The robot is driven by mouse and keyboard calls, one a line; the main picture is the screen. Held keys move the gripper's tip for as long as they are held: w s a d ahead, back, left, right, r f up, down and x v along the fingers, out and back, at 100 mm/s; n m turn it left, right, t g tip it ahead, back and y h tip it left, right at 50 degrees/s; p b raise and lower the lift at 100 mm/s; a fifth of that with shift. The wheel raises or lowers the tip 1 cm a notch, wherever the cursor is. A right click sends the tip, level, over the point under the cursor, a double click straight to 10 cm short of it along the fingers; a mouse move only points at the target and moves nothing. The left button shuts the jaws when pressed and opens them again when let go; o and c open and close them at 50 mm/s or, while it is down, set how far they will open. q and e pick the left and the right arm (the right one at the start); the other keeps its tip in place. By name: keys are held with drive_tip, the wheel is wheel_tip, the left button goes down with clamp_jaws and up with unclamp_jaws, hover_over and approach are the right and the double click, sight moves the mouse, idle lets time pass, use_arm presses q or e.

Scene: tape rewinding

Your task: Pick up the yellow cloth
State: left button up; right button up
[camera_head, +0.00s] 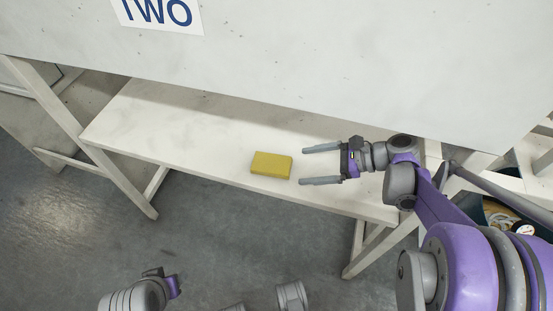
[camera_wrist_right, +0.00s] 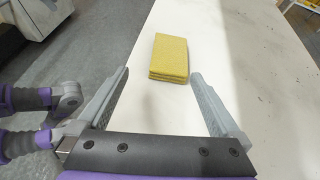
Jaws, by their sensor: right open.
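The yellow cloth (camera_head: 271,165) is a folded flat rectangle lying on the white lower shelf (camera_head: 190,150), near its front edge. My right gripper (camera_head: 321,164) is open and empty, just to the right of the cloth, with its fingers pointing left towards it. In the right wrist view the cloth (camera_wrist_right: 169,58) shows as a layered stack beyond the fingertips of my right gripper (camera_wrist_right: 160,78), roughly between them and apart from both. My left gripper is not clearly seen; only part of my left arm shows at the bottom of the head view.
The shelf left of the cloth is clear. Slanted white legs (camera_head: 125,185) support it over a grey floor (camera_head: 230,245). A dark bin with items (camera_head: 505,215) stands at the right.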

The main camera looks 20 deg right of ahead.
sight(269, 163)
drive_tip(key=shift+w+d+f+m+y+b, duration=0.1)
drive_tip(key=shift+w+f+m+y+b, duration=0.15)
drive_tip(key=shift+w, duration=0.3)
drive_tip(key=shift+w+d+f+m+y+b, duration=0.1)
drive_tip(key=shift+w+f+m, duration=0.1)
drive_tip(key=shift+w+m, duration=0.25)
drive_tip(key=x, duration=0.3)
drive_tip(key=shift+w+a+b, duration=0.1)
drive_tip(key=shift+a+b, duration=0.2)
drive_tip(key=shift+a, duration=0.1)
drive_tip(key=shift+t, duration=0.3)
drive_tip(key=shift+b+x, duration=0.85)
drive_tip(key=shift+x, duration=2.3)
use_arm(q)
drive_tip(key=x, duration=0.4)
drive_tip(key=shift+s+a+f, duration=0.2)
drive_tip(key=shift+a, duration=0.05)
use_arm(e)
drive_tip(key=c, duration=1.1)
drive_tip(key=shift+r, duration=0.15)
